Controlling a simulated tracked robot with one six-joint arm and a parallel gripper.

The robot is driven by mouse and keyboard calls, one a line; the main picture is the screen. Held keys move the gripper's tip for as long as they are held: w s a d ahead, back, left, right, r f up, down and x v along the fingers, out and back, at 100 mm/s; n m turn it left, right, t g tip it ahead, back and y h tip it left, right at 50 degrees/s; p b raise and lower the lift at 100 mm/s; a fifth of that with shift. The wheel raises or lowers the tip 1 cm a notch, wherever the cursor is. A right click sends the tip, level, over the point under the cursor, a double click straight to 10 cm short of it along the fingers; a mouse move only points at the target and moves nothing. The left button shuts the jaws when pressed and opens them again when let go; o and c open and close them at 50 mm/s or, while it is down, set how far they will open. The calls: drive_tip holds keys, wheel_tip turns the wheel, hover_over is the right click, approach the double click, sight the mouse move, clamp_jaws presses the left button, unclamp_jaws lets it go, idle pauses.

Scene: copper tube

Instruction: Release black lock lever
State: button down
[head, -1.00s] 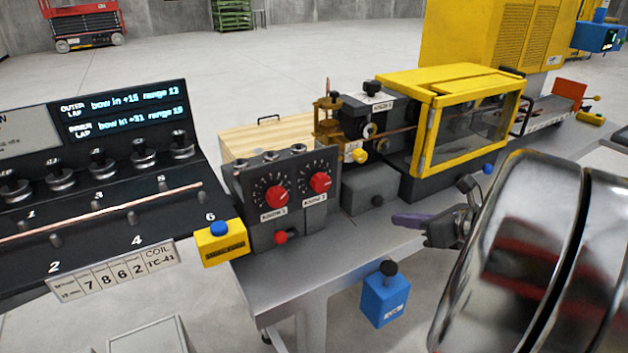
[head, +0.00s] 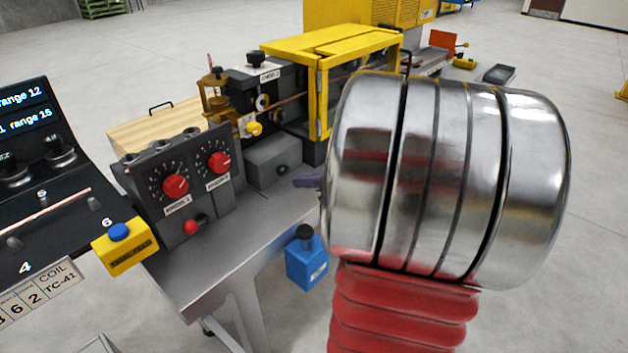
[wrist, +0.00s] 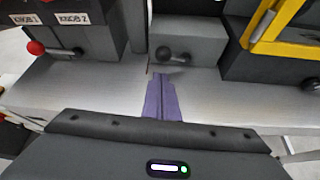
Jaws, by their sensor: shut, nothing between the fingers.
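A black ball-ended lever (wrist: 163,53) sits on the front of a small grey block (wrist: 190,38) in the wrist view. In the head view that grey block (head: 272,160) stands between the knob box and the yellow-framed guard, and the lever shows as a small dark knob (head: 281,170). My gripper (wrist: 161,80), with purple fingers, is shut and empty. In the wrist view its tips are just below the black lever, over the bench top and apart from the lever as far as I can see. In the head view only part of my gripper (head: 301,181) shows, left of my arm.
A red-balled lever (wrist: 36,47) is on the knob box (wrist: 75,30) to the left. The yellow guard (head: 325,85) stands to the right. A blue box (head: 306,265) with a black knob hangs at the bench's front edge. The bench top (head: 215,265) is clear in front.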

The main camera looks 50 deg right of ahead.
sight(284, 171)
drive_tip(key=shift+x, duration=2.75)
drive_tip(key=shift+d, duration=0.1)
